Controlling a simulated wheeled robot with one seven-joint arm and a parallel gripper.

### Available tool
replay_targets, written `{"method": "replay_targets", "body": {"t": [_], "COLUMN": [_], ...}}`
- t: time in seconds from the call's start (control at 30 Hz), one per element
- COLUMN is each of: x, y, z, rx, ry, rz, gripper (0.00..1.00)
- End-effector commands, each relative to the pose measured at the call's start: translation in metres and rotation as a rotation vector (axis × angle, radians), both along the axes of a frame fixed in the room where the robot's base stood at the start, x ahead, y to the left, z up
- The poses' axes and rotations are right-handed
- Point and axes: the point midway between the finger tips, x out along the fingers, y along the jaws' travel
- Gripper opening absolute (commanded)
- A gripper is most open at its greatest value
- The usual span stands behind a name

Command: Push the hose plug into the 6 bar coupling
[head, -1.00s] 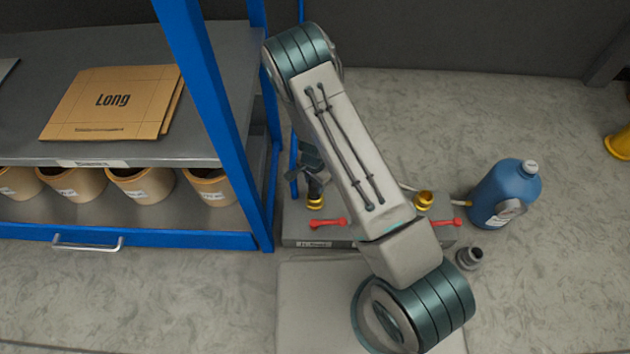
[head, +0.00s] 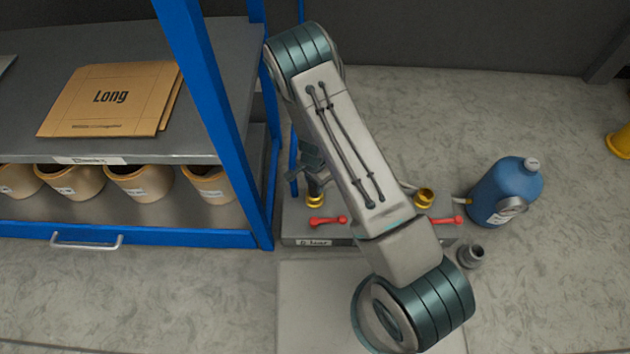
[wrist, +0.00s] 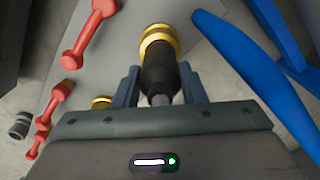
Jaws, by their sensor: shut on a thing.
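My gripper (wrist: 158,72) is shut on the black hose plug (wrist: 159,77), with one finger on each side of it in the wrist view. The plug's far end meets a brass coupling (wrist: 158,36) and lines up with it. How deep it sits inside cannot be told. In the head view this left brass coupling (head: 315,201) stands on a grey manifold block, behind a label (head: 313,243) that seems to read 6 bar. My gripper (head: 311,172) is just above it, partly hidden by my forearm.
A red lever (head: 328,221) lies in front of the coupling. Another brass coupling (head: 424,198) and red lever (head: 445,220) are to the right. A blue jug (head: 506,193) and a dark grey fitting (head: 470,256) stand right of the block. A blue rack post (head: 213,110) rises close on the left.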

Motion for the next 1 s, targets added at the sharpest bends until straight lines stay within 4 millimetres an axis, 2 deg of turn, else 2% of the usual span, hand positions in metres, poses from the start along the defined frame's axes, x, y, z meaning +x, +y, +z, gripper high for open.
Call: {"method": "replay_targets", "body": {"t": [0.2, 0.23, 0.3, 0.67, 0.77, 1.0], "x": [0.0, 0.0, 0.0, 0.001, 0.001, 0.001], "y": [0.0, 0.0, 0.0, 0.0, 0.0, 0.001], "z": [0.0, 0.0, 0.0, 0.005, 0.019, 0.075], "rx": [0.001, 0.0, 0.0, 0.0, 0.001, 0.001], "ry": [-0.001, -0.001, -0.001, -0.001, -0.004, -0.005], "rz": [0.0, 0.0, 0.0, 0.0, 0.001, 0.001], "gripper": [0.09, 0.43, 0.62, 0.63, 0.63, 0.63]}}
